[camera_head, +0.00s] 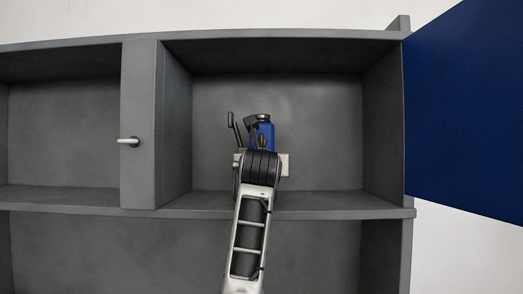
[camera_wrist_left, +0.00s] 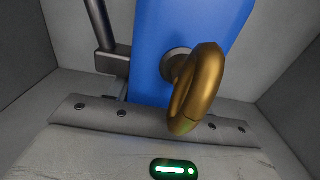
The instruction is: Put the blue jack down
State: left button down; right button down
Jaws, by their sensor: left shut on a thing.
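The blue jack (camera_head: 265,133) is inside the open right-hand compartment of the grey cabinet, with a dark top and a dark lever at its left. In the left wrist view the blue jack (camera_wrist_left: 148,65) fills the upper middle, with a brass hook (camera_wrist_left: 198,88) on its near face and a dark lever (camera_wrist_left: 104,40) at left. My left gripper (camera_head: 262,160) is in front of the jack and shut on it. Its fingertips are hidden. The jack's foot is hidden by my arm, so I cannot tell whether it touches the shelf. My right gripper is out of view.
The compartment's shelf (camera_head: 325,202) has free room on both sides of the jack. Grey side walls flank it. A blue door (camera_head: 465,105) stands open at right. An upright panel with a pale handle (camera_head: 129,141) is at left. Another open compartment (camera_head: 60,130) is farther left.

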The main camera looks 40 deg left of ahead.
pick_arm(q)
jog(key=shift+s, duration=0.15)
jog(key=c, duration=0.6)
grip_release()
jog(key=shift+d+f, duration=0.1)
jog(key=shift+f, duration=0.1)
jog(key=shift+s+d+r, duration=0.1)
jog(key=b+v, duration=0.2)
jog(key=v, duration=0.8)
jog(key=shift+s+d, duration=0.55)
jog(key=shift+s, duration=0.1)
